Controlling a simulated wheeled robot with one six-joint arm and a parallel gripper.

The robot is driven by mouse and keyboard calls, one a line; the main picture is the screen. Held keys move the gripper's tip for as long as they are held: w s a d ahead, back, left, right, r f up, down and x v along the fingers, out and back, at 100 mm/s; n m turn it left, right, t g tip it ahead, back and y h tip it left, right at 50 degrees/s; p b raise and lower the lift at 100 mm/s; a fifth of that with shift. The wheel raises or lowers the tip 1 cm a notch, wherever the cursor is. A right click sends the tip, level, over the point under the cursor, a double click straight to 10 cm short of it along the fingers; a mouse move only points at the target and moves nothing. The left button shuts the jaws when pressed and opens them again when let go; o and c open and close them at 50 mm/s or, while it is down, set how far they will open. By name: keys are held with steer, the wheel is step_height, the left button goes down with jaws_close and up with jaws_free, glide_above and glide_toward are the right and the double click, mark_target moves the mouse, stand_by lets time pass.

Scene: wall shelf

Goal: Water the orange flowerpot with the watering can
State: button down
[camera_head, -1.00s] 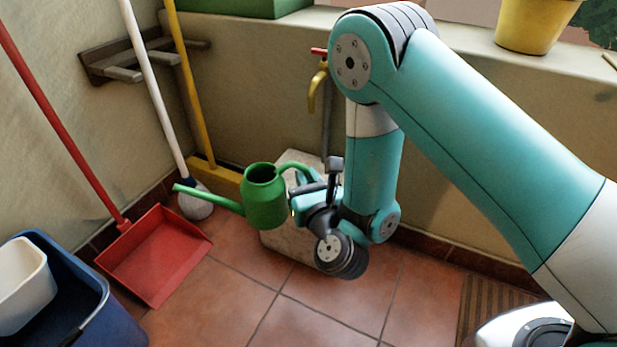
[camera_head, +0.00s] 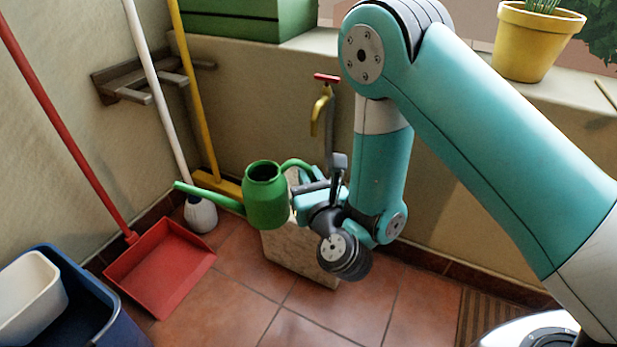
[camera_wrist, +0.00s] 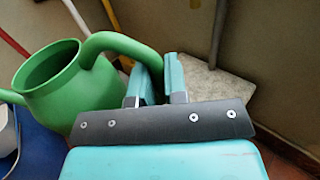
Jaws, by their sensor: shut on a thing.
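The green watering can (camera_head: 266,200) is held upright in the air, its spout pointing left and its handle to the right. My gripper (camera_head: 308,184) is shut on its handle. In the wrist view, the can (camera_wrist: 72,92) is at the left, and its handle runs between the fingers of my gripper (camera_wrist: 158,82). The can's opening faces up; its inside is too dark to tell whether it holds water. No orange flowerpot shows. A yellow pot (camera_head: 535,40) with a plant stands on the ledge at the top right.
A brass tap (camera_head: 321,108) with a red handle is on the wall behind the can. A stone block (camera_head: 298,252) stands below. A red dustpan (camera_head: 160,264), brooms and a blue bucket (camera_head: 70,290) are at the left. A green planter (camera_head: 250,22) sits on the ledge.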

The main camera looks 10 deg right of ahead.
step_height(320, 180, up, 48)
steer(key=p, duration=4.7)
steer(key=shift+p, duration=0.35)
steer(key=shift+f, duration=0.1)
